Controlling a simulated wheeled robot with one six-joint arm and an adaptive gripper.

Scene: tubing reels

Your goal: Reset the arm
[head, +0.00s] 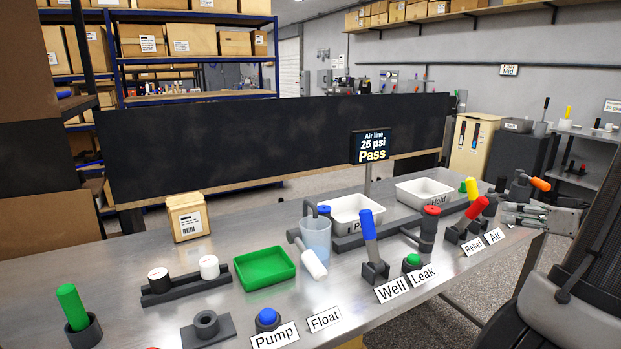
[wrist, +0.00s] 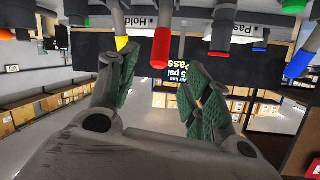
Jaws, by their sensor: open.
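My gripper (head: 510,213) is at the right end of the steel bench in the head view, reaching in from the right, close to the Relief and Air labels. In the wrist view, where the scene appears upside down, my gripper (wrist: 164,66) has its two green-padded fingers spread apart. A red handle (wrist: 161,48) shows between the fingertips in that picture; no contact is seen. The red handle (head: 476,208) stands tilted left of my gripper in the head view. Nothing is held.
An orange-tipped lever (head: 541,184) stands just behind my gripper. A blue lever (head: 367,224), a red-topped valve (head: 431,212), white bins (head: 425,188) and a green tray (head: 264,266) occupy the bench (head: 215,290). The sign (head: 372,146) reads Pass.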

